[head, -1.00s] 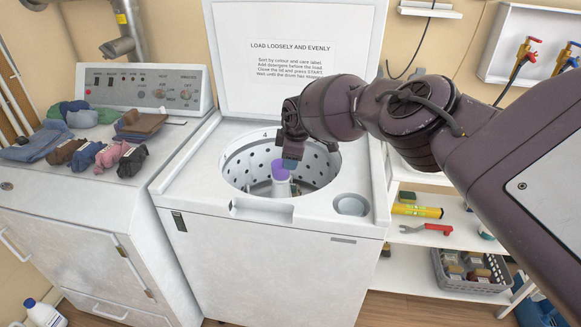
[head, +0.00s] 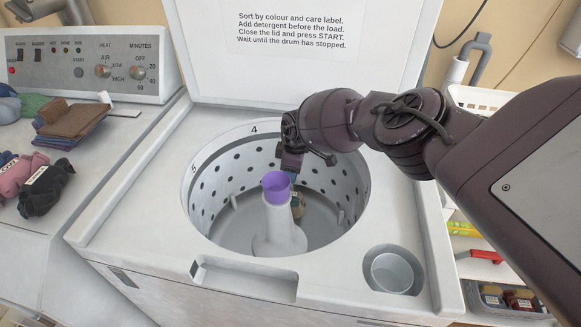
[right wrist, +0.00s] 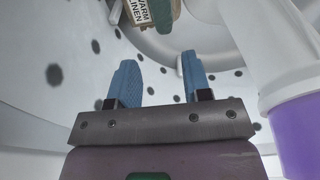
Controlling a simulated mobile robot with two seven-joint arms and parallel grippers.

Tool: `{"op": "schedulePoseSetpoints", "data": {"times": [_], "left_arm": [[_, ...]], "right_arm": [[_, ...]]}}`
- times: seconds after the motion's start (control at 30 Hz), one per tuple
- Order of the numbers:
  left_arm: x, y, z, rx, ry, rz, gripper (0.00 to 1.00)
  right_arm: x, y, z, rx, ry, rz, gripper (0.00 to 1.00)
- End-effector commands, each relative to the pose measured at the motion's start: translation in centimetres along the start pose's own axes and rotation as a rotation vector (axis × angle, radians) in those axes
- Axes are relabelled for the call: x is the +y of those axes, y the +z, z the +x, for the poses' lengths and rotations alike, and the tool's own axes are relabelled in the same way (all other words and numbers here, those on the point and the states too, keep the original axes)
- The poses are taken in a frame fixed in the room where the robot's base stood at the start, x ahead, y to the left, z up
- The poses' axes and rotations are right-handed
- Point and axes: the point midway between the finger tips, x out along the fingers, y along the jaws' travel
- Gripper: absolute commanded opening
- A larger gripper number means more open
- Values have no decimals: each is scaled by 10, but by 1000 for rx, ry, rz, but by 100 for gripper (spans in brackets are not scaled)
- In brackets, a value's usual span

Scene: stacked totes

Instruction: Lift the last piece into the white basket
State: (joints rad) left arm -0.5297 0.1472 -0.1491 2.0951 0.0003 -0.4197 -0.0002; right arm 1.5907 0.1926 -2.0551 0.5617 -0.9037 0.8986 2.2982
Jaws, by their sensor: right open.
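A small tan and green cloth piece (head: 298,204) lies low in the washer drum, partly hidden behind the agitator. In the right wrist view the piece (right wrist: 160,12) shows at the top edge with a label reading "WARM LINEN". My right gripper (head: 290,168) reaches down into the drum, beside the agitator's purple cap. In the right wrist view its blue fingers (right wrist: 157,65) are apart with nothing between them, and the piece is beyond their tips. The white basket (head: 480,101) shows at the right, partly hidden behind my right arm. My left gripper is out of view.
The white agitator (head: 278,230) with its purple cap (head: 276,188) stands mid-drum, close to my right gripper. The perforated drum wall (head: 222,181) surrounds it. The lid (head: 300,70) is up behind. Folded and rolled cloths (head: 75,122) lie on the dryer at left.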

Motion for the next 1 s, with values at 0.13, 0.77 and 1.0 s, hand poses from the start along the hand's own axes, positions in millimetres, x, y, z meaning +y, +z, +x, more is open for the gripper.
{"op": "schedulePoseSetpoints", "data": {"times": [0.13,0.77,1.0], "left_arm": [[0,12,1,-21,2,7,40],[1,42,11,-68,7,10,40],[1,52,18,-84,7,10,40]], "right_arm": [[-4,4,28,-4,-26,3,45],[-8,6,95,-7,-35,4,45],[-9,6,129,-7,-34,4,45]]}}
